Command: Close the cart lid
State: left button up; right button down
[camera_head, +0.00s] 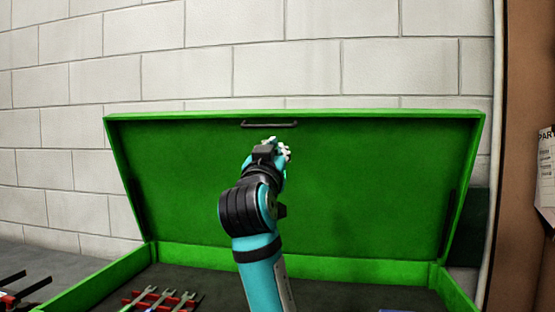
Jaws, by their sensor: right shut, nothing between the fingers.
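The green cart lid (370,180) stands raised and open, its inner face toward me, behind the open cart top. A dark handle (270,124) sits near the middle of the lid's upper edge. My right gripper (274,144) is shut and empty, in front of the lid's inner face just below the handle. Whether it touches the lid cannot be told.
The green cart body (95,286) has raised side rims. Inside it lie wrenches (160,296) on a red rack at the lower left. A pale block wall (290,70) stands behind the lid. A brown post (520,200) is at the right.

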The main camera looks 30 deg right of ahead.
pick_arm(q)
jog(key=shift+w+f, duration=0.15)
jog(key=shift+f, duration=0.55)
pick_arm(e)
notch_tip(320, 180, down, 2)
jog(key=shift+f, duration=0.1)
pick_arm(q)
jog(key=shift+s+a, duration=0.1)
jog(key=shift+s, duration=0.3)
pick_arm(e)
jog(key=shift+w, duration=0.1)
pick_arm(q)
jog(key=shift+a, duration=0.1)
pick_arm(e)
jog(key=shift+d, duration=0.1)
